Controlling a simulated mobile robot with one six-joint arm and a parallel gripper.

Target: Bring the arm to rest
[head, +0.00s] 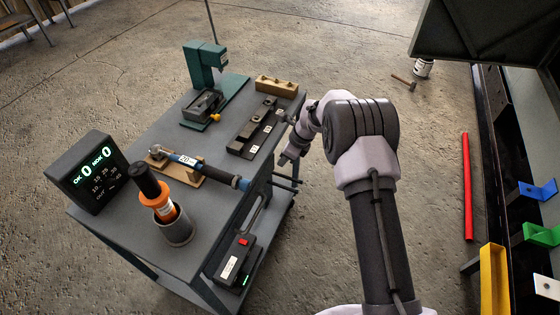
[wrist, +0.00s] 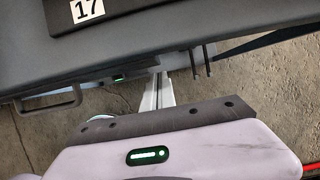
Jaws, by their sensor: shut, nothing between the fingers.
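My arm (head: 375,220) rises from the bottom of the head view, bends at a dark joint (head: 358,122) and folds over to the left. My gripper (head: 284,159) hangs low beside the right edge of the workbench cart, just off its top. In the wrist view its pale fingers (wrist: 162,88) show past the dark plate of the hand, close together, with nothing between them. The cart edge fills the upper part of that view. In the head view the fingertips are too small to make out.
The cart top (head: 215,215) carries a green press (head: 205,62), a dark block fixture (head: 255,128), a torque wrench (head: 205,168), an orange-handled driver (head: 160,203) and a counter display (head: 90,172). Two dark pegs (head: 285,184) jut from its right side.

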